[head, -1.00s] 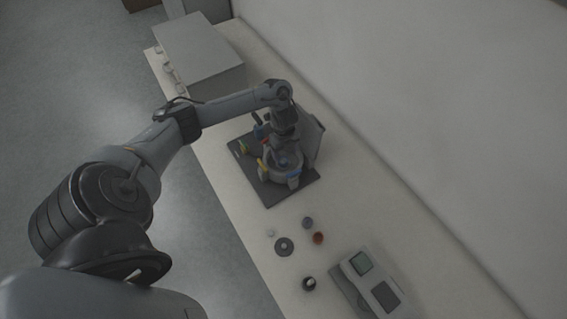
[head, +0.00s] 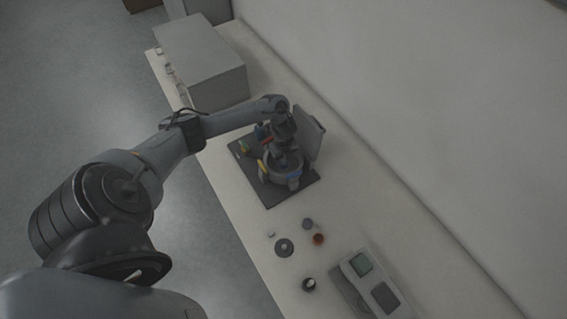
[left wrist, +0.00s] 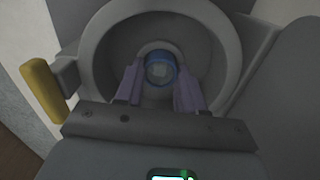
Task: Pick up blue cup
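The blue cup (left wrist: 161,70) is a small round cup with a pale inside, sitting within the grey ring-shaped chamber of the mounting press (left wrist: 100,50). In the left wrist view, my left gripper (left wrist: 161,78) has one purple-grey finger on each side of the cup. The fingers are spread, with a narrow gap seeming to show beside the cup. In the head view, my left gripper (head: 285,150) points down over the press (head: 284,168) and hides the cup. My right gripper is not in view.
The press stands on a dark base plate (head: 270,196) with a raised lid (head: 309,139) behind. A grey box (head: 205,60) is at the far end. Several small round parts (head: 284,247) and a device with a screen (head: 361,264) lie on the near bench.

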